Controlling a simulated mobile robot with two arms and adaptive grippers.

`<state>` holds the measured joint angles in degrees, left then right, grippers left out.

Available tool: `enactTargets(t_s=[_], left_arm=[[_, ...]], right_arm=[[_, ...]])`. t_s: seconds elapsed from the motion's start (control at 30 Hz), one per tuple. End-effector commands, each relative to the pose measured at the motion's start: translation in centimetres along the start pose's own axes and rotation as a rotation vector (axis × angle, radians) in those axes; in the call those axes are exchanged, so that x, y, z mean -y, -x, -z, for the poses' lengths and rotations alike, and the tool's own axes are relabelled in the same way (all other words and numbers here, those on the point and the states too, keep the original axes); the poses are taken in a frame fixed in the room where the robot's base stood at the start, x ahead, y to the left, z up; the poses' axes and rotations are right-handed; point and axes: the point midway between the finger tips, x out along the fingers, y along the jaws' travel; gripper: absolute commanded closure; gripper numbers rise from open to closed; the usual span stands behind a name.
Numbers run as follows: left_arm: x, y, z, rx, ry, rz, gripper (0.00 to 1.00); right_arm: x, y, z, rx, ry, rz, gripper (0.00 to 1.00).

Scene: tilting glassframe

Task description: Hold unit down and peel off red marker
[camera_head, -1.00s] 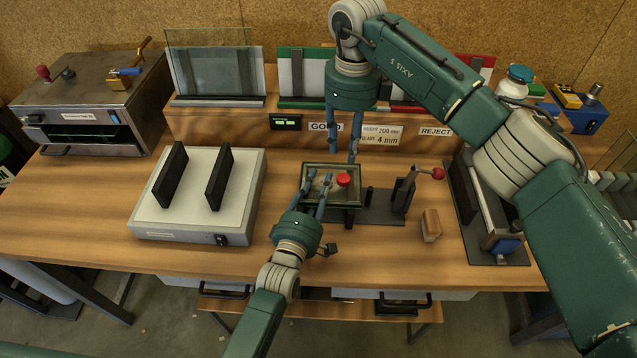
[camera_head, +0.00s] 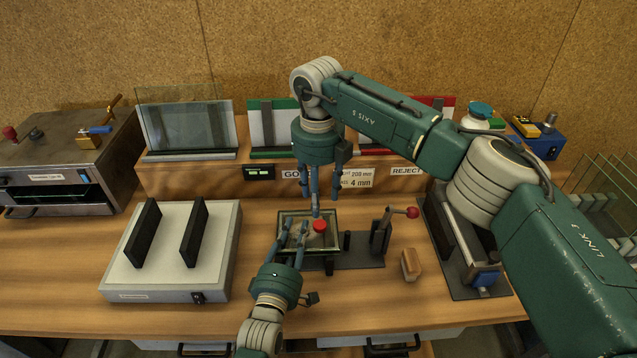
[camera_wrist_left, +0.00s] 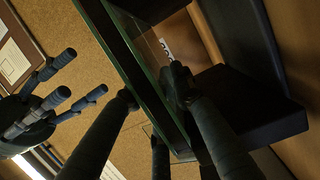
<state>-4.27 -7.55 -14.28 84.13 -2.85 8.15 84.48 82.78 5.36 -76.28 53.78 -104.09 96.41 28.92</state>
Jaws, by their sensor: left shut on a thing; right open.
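The unit (camera_head: 291,216), a small dark-framed glass pane, sits on a dark fixture at the middle of the bench. The red marker (camera_head: 319,226) is a round red piece on its right half. My left gripper (camera_head: 294,230) reaches in from the front and is shut on the unit's left part. In the left wrist view its dark fingers lie on both sides of the frame edge (camera_wrist_left: 130,50). My right gripper (camera_head: 317,207) hangs open above the unit's far side, fingers pointing down, one tip just behind the marker. Whether that tip touches the marker is unclear. It also shows in the left wrist view (camera_wrist_left: 60,100).
A lever with a red knob (camera_head: 412,212) stands right of the unit, with a wooden block (camera_head: 411,265) in front. A white box with two black bars (camera_head: 170,280) stands at left. Behind are the GOOD and REJECT racks (camera_head: 408,171). Bare bench lies between box and unit.

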Motion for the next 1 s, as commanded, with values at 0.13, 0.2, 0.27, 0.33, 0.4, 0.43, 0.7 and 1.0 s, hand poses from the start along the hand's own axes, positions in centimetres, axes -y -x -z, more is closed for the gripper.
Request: enactTargets(t_s=[0.13, 0.2, 0.27, 0.33, 0.4, 0.43, 0.7, 1.0], left_arm=[[0.1, 0.0, 0.0, 0.0, 0.0, 0.002, 1.0], [0.1, 0.0, 0.0, 0.0, 0.0, 0.002, 1.0], [0.1, 0.0, 0.0, 0.0, 0.0, 0.002, 1.0], [0.1, 0.0, 0.0, 0.0, 0.0, 0.002, 1.0], [0.1, 0.0, 0.0, 0.0, 0.0, 0.002, 1.0], [0.1, 0.0, 0.0, 0.0, 0.0, 0.002, 1.0], [0.1, 0.0, 0.0, 0.0, 0.0, 0.003, 1.0], [0.1, 0.0, 0.0, 0.0, 0.0, 0.003, 1.0]], right_arm=[[0.0, -3.2, 0.1, -0.005, 0.001, 0.0, 0.53], [0.0, -4.4, 0.1, -0.003, 0.001, 0.0, 0.53], [0.0, -5.3, 0.1, -0.004, 0.001, 0.0, 0.53], [0.0, -6.2, 0.1, -0.002, 0.001, 0.0, 0.53], [0.0, -7.0, 0.1, -0.002, 0.002, 0.0, 0.53], [0.0, -7.2, 0.1, -0.002, 0.002, 0.0, 0.53], [0.0, -8.1, 0.0, 0.0, 0.002, 0.0, 0.53], [0.0, -8.0, 0.0, 0.0, 0.002, 0.001, 0.83]])
